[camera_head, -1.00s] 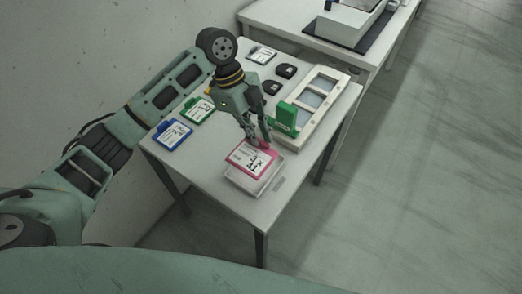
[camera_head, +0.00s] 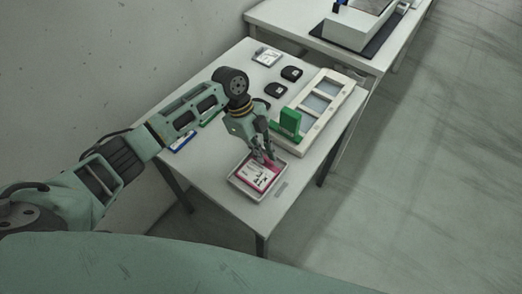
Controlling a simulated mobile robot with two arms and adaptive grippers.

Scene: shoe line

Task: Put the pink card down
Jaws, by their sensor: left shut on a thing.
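The pink card (camera_head: 256,174) is a pink-edged card with a white printed face. It lies within the outline of a small light grey tray (camera_head: 241,189) at the front of the white table. My left gripper (camera_head: 267,160) is above the tray and shut on the card's far edge. Whether the card touches the tray floor I cannot tell. My right gripper is not in view.
Black pucks (camera_head: 291,73) and a white-faced card (camera_head: 267,57) lie farther back. Blue (camera_head: 181,144) and green cards are partly hidden by my arm. The table's front corner is bare.

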